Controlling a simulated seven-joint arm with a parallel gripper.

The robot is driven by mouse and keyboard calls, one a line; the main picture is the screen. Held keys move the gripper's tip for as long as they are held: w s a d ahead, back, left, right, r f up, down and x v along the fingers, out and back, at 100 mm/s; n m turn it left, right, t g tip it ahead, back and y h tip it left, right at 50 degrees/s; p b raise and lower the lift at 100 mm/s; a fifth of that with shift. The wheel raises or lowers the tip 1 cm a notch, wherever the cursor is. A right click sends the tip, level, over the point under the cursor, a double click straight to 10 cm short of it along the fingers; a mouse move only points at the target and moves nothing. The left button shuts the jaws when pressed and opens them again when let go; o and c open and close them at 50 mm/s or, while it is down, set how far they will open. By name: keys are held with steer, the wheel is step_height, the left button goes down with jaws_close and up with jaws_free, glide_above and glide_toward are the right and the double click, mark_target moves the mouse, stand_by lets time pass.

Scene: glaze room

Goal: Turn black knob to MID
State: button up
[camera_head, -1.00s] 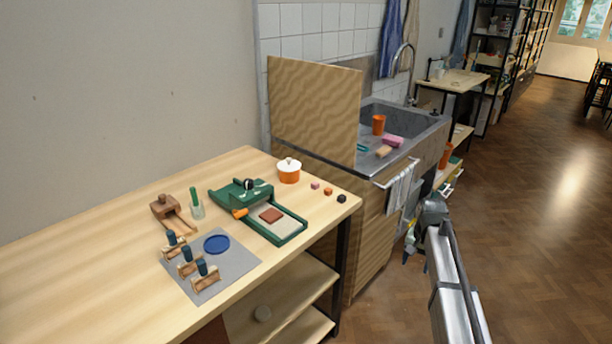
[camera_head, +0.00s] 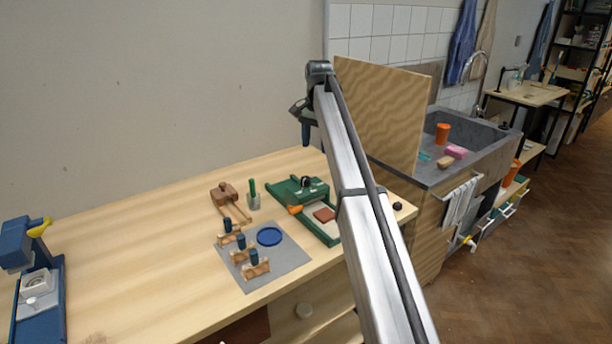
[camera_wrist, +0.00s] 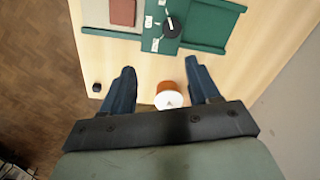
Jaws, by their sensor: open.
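The black knob (camera_head: 305,182) sits on top of a green device (camera_head: 284,194) on the wooden table. In the wrist view the knob (camera_wrist: 172,27) is round with a pale mark on it, and small white labels lie around it, too small to read. My gripper (camera_wrist: 160,68) is open, with nothing held between its two blue fingers. It is above the table, and the knob lies beyond the fingertips, apart from them. In the head view my arm crosses the table and the fingers (camera_head: 305,132) hang down behind the green device.
An orange pot with a white lid (camera_wrist: 169,98) shows between my fingers in the wrist view; my arm hides it in the head view. A small black piece (camera_head: 397,206), a tan board (camera_head: 385,110), a grey mat (camera_head: 285,263) and a blue machine (camera_head: 40,280) stand around.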

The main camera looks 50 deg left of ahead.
mark_target(306, 178)
steer(key=f, duration=0.4)
steer(key=s+a+f, duration=0.1)
steer(key=f, duration=0.3)
steer(key=s+a+f, duration=0.1)
steer(key=f, duration=0.3)
steer(key=shift+s, duration=0.1)
steer(key=shift+c, duration=0.2)
steer(key=c, duration=1)
steer(key=shift+n, duration=0.4)
steer(key=n, duration=0.5)
steer(key=shift+n, duration=0.3)
steer(key=n, duration=0.5)
steer(key=shift+a, duration=0.1)
steer(key=shift+n, duration=0.4)
